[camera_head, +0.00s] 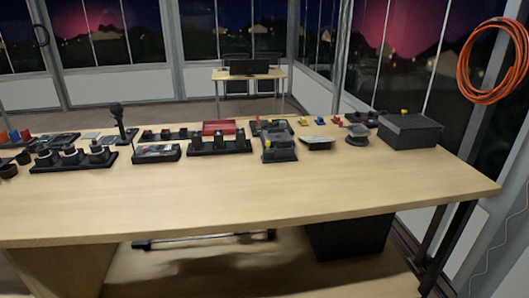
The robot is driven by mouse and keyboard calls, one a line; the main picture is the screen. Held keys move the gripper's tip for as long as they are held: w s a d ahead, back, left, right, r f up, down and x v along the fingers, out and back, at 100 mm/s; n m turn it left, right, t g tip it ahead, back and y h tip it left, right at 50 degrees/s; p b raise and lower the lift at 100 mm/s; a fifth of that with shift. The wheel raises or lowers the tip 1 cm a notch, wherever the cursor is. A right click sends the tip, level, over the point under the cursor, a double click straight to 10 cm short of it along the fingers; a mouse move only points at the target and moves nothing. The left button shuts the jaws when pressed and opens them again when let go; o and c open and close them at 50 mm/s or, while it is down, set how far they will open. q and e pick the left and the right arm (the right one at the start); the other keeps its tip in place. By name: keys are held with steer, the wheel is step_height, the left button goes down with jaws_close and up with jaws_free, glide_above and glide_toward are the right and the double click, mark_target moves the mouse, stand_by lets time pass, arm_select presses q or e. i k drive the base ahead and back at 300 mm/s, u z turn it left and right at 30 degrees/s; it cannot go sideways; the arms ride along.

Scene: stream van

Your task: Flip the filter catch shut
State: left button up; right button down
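The filter catch cannot be made out for sure at this size. A dark boxy device (279,147) with a small yellow part (268,143) on its left side stands near the middle of the wooden table (240,195). The yellow part may be a catch, but I cannot tell whether it is open or shut. Neither of my grippers is in view, and no arm reaches over the table.
Dark racks with round-topped items (70,158) stand at the left, near an upright black microphone-like stand (121,122). A red box (219,127) is behind the middle. A large dark box (409,131) stands at the right. The table's front half is clear.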

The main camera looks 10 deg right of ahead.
mark_target(267, 143)
steer(key=u, duration=0.65)
steer(key=i, duration=0.8)
steer(key=z, duration=0.8)
